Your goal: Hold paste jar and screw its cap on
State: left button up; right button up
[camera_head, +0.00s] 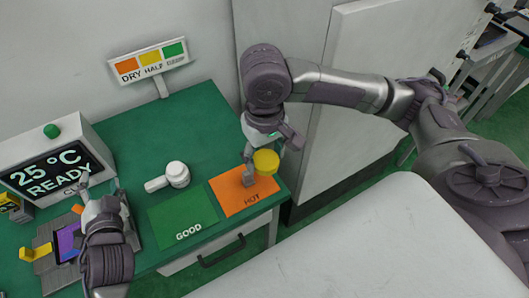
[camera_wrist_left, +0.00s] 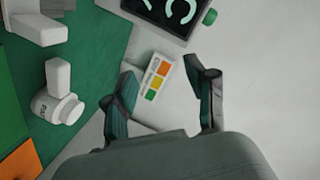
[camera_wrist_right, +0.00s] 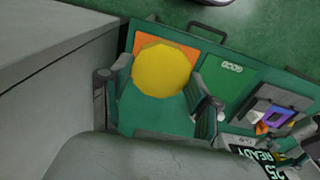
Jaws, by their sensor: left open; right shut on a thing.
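A white jar (camera_head: 177,174) with a pale block-like grip on its side stands upright on the green table, behind the GOOD mat. It also shows in the left wrist view (camera_wrist_left: 60,105), with partly legible lettering. The cap's broad face fills the space between the fingers in the right wrist view (camera_wrist_right: 162,70). My left gripper (camera_head: 104,188) is open and empty, left of the jar and apart from it. Its spread fingers show in the left wrist view (camera_wrist_left: 165,95).
A display box (camera_head: 50,165) reading 25 °C READY stands at the left, with a grey fixture holding a purple screen (camera_head: 68,242) before it. A colour sign (camera_head: 150,63) stands at the back. The back middle of the table is clear.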

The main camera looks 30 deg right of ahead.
pick_arm(q)
jog(key=w+d+r+m+t+h, duration=0.35)
jog(key=d+r+m+h, duration=0.55)
jog(key=d+r+m, duration=0.3)
pick_arm(e)
jog(key=shift+r, duration=0.1)
pick_arm(q)
jog(key=s+d+m+g+h, duration=0.4)
jog(key=d+m+g+h, duration=0.8)
jog(key=m, duration=0.8)
pick_arm(e)
jog(key=shift+r, duration=0.1)
jog(key=shift+r+p, duration=0.1)
jog(key=shift+p, duration=0.25)
jog(key=shift+r, duration=0.1)
pick_arm(q)
jog(key=m+g+y, duration=0.7)
jog(key=m+y, duration=0.5)
jog(key=y, duration=0.9)
send_over(153, 182)
notch_tip(153, 182, down, 14)
pick_arm(e)
jog(key=shift+f, duration=0.25)
pick_arm(q)
notch_tip(153, 182, down, 12)
jog(key=b, duration=0.7)
pick_arm(e)
notch_tip(153, 182, down, 7)
jog(key=shift+r, duration=0.15)
